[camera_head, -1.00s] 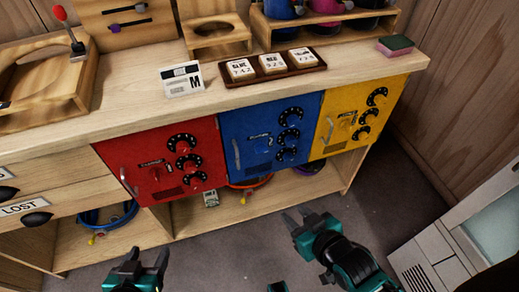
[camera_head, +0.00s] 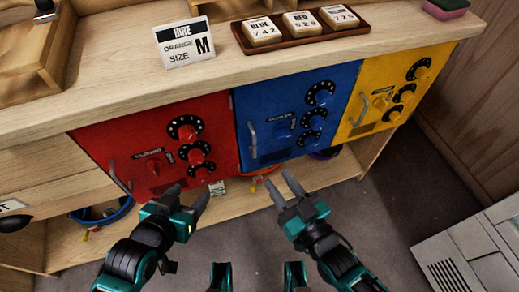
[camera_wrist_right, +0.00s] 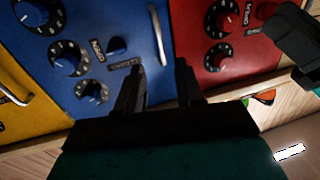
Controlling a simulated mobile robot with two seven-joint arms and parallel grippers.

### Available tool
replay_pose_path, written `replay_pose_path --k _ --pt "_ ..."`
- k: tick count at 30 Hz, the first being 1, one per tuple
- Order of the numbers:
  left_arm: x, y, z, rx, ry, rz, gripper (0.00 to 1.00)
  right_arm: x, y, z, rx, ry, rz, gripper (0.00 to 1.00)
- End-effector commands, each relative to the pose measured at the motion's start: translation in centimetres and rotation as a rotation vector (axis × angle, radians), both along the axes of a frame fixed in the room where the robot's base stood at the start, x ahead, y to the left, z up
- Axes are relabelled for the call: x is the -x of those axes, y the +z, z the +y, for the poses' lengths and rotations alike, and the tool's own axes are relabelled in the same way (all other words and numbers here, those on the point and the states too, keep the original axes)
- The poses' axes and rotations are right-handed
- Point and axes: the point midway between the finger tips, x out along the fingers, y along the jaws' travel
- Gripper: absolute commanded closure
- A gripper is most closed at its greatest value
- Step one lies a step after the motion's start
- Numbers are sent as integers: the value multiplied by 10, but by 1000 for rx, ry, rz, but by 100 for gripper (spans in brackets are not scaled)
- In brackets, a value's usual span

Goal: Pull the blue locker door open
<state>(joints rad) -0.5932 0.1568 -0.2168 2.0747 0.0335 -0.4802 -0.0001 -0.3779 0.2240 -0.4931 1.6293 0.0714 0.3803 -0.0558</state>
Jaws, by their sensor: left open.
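The blue locker door (camera_head: 270,145) is closed, between the red and yellow doors. Its upright metal handle (camera_head: 252,140) is on its left edge; three black dials are on its right side. In the right wrist view the blue door (camera_wrist_right: 125,30) fills the upper middle and its handle (camera_wrist_right: 159,35) is just beyond the fingers. My right gripper (camera_head: 281,187) is open and empty, below and in front of the blue door, apart from the handle; its fingers also show in the right wrist view (camera_wrist_right: 160,88). My left gripper (camera_head: 187,196) is open and empty, in front of the red door's lower edge.
The red door (camera_head: 150,150) and yellow door (camera_head: 385,90) are closed. A tray (camera_head: 300,35) of number tiles and a hire sign (camera_head: 183,45) stand on the countertop. An open shelf below holds coiled gear. A pale cabinet (camera_head: 470,255) stands at the lower right.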

Motion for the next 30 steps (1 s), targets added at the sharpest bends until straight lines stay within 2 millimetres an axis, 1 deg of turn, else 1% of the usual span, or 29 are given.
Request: replay_pose_path --k 1,3,9,15,20,28,30 --pt "1 -4 0 0 1 2 38 -11 -1 6 -1 -1 -4 63" --pt "1 -8 0 1 1 3 38 -24 -1 13 -2 -1 -3 63" --pt "1 -17 -1 5 4 6 38 -60 -1 33 -1 -1 -2 63" --pt "1 -22 -2 10 9 6 38 -83 -1 46 1 0 0 63" --pt "1 -23 -2 9 9 6 38 -90 0 50 0 0 1 63" --pt "0 -22 -1 8 8 4 38 -91 0 51 1 0 2 63" --pt "0 -22 -1 5 7 3 38 -91 0 51 1 0 2 70"
